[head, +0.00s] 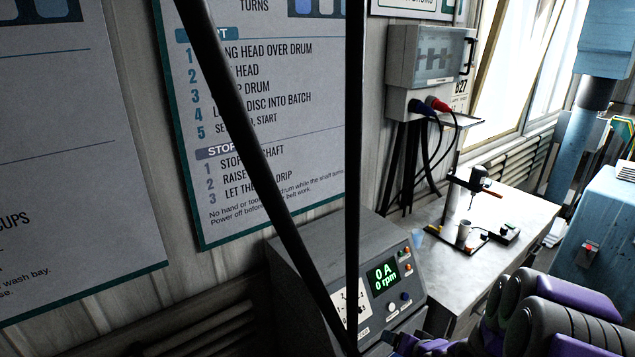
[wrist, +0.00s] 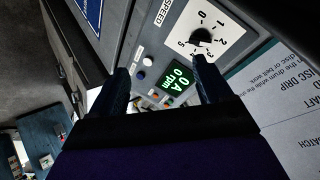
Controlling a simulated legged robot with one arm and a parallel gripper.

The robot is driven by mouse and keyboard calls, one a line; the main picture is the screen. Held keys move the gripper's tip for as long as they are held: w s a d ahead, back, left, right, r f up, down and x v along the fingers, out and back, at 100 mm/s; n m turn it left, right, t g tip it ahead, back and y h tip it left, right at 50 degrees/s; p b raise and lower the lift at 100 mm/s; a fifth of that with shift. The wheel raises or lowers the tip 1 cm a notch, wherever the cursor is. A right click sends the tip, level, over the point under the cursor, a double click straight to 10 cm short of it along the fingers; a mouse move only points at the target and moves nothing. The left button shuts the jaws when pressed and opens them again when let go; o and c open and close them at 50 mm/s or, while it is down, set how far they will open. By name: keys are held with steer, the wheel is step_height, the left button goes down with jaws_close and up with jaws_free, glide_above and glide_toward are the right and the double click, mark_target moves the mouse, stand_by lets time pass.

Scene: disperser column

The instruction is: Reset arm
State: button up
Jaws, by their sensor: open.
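My gripper (wrist: 160,64) is open in the wrist view, its two dark fingers apart with nothing between them. It faces the grey control box (head: 310,270). In the wrist view the box's green display (wrist: 175,84) shows between the fingers and reads 0 A, 0 rpm. The black speed knob (wrist: 201,36) is just beyond the right finger. I cannot tell whether a finger touches the box. In the head view, my purple and grey arm (head: 540,320) reaches in from the lower right, and the fingers are hard to make out.
A grey bench (head: 505,215) holds a small stand (head: 468,190) and a cup (head: 463,230). A blue machine (head: 600,230) stands at right. A wall cabinet (head: 430,60) has hanging cables. An instruction board (head: 270,90) covers the wall. Two dark bars cross the head view.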

steer(key=s+r+n+g+h+b, duration=0.1)
steer(key=s+g+h+b, duration=0.1)
steer(key=s, duration=0.5)
steer(key=s+r+n+g+h+b, duration=0.1)
steer(key=s+r+g+h+b, duration=0.1)
steer(key=s+g+b, duration=0.2)
steer(key=s, duration=0.3)
steer(key=shift+s+d+r+b, duration=0.2)
steer(key=shift+r+b, duration=0.05)
steer(key=shift+b, duration=0.1)
steer(key=s+a+r+n+g+b, duration=0.1)
steer(key=s+a, duration=0.2)
steer(key=s, duration=0.4)
steer(key=s+a+r+n+g+y+b, duration=0.1)
steer(key=s+a+g+b, duration=0.1)
steer(key=s, duration=0.5)
steer(key=s+a+r+g+b, duration=0.1)
steer(key=s+a+g+b, duration=0.1)
steer(key=s, duration=0.6)
steer(key=shift+a+n, duration=0.4)
steer(key=shift+a, duration=0.5)
